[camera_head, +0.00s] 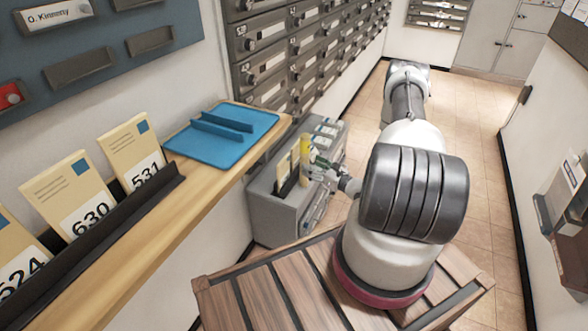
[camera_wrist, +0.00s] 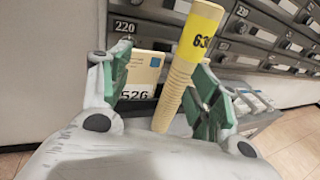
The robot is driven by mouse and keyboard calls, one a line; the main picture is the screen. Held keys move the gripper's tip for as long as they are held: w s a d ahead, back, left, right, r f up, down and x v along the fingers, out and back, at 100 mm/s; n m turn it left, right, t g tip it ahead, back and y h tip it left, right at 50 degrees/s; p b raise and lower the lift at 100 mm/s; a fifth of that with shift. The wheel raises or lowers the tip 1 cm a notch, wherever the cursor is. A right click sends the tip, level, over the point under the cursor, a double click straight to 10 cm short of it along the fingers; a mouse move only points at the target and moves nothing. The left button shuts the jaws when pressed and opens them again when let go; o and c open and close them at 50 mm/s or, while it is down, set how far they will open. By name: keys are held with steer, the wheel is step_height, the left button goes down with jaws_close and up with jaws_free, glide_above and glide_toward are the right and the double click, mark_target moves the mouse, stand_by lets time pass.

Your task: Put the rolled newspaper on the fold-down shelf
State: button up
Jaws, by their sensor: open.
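The roll's lower end is hidden. A wooden ledge (camera_head: 150,235) runs along the left wall; I cannot tell whether it is the fold-down shelf.
A blue tray (camera_head: 205,148) and a black rack holding numbered envelopes (camera_head: 128,155) occupy the ledge. Envelope 526 (camera_wrist: 139,75) stands behind the roll. Grey mailboxes (camera_head: 290,50) line the wall. A wooden crate top (camera_head: 265,300) is in front. Tiled floor (camera_head: 470,130) is clear at right.

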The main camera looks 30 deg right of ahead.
mark_target(308, 151)
steer(key=w+d, duration=0.1)
steer(key=w+d+r+t+h, duration=0.1)
steer(key=w+m+h, duration=0.1)
steer(key=shift+w+d+r, duration=0.1)
steer(key=shift+d+r, duration=0.25)
steer(key=shift+d, duration=0.05)
steer(key=x, duration=0.7)
steer(key=shift+f, duration=0.2)
jaws_close()
steer(key=shift+r, duration=0.1)
